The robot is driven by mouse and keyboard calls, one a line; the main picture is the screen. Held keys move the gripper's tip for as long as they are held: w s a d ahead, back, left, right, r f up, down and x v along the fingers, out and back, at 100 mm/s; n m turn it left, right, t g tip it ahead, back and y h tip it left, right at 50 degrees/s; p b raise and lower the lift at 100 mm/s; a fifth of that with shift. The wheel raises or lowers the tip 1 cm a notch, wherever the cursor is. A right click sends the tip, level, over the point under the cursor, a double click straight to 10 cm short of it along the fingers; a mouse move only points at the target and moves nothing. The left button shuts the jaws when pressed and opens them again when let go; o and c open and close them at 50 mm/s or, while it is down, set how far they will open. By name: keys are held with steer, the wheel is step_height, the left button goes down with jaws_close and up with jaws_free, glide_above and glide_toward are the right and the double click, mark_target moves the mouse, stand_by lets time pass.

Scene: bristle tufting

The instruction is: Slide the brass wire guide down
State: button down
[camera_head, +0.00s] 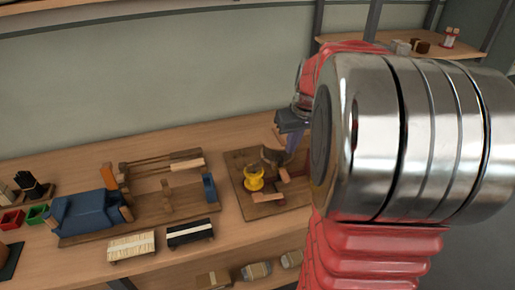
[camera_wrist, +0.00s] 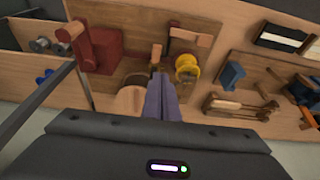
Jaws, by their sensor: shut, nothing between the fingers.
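My gripper (camera_wrist: 161,78) shows in the wrist view as two purple-grey fingers held together, with nothing seen between them. Its tips are over a wooden board (camera_wrist: 130,70) that carries a yellow spool (camera_wrist: 187,68). A small brownish upright piece (camera_wrist: 156,54) stands just beyond the tips; it may be the brass wire guide, but it is too small to be sure. A round wooden disc (camera_wrist: 131,99) lies left of the fingers, partly hidden. In the head view my gripper (camera_head: 291,150) is above the same board, right of the yellow spool (camera_head: 254,178), and my arm hides much there.
Red (camera_head: 11,219) and green (camera_head: 37,214) bins stand farther left.

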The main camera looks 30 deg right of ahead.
mark_target(286, 175)
steer(key=shift+d+f, duration=0.25)
steer(key=shift+d, duration=0.35)
steer(key=x, duration=0.9)
steer(key=s+x, duration=0.1)
steer(key=x, duration=0.3)
steer(key=shift+a+f, duration=0.15)
steer(key=shift+f, duration=0.45)
